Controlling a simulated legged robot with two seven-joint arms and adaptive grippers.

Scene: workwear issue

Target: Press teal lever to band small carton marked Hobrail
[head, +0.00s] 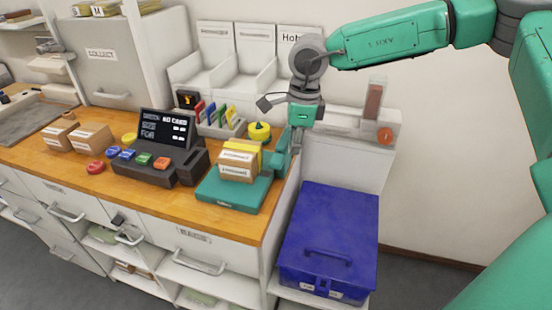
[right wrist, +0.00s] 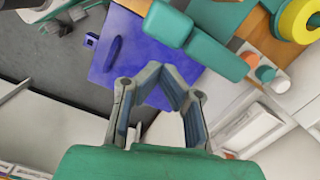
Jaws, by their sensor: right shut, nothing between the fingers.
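A teal banding press (head: 222,197) sits at the right end of the wooden counter. A small brown carton (head: 237,170) with a white label rests on it; the label is too small to read. The teal lever (head: 281,158) stands at the press's right side and also shows in the right wrist view (right wrist: 217,54). My right gripper (head: 296,141) is shut and empty, pointing down just above the lever. In the right wrist view its fingertips (right wrist: 164,73) are close to the lever's end; I cannot tell whether they touch. My left gripper is not in view.
A blue lidded box (head: 330,235) stands right of the counter. A dark display console (head: 165,145) with coloured buttons stands left of the press. Other cartons (head: 90,138) lie further left. A yellow roll (head: 259,131) is behind the press. White bins, one marked "Hob…" (head: 298,40), stand behind.

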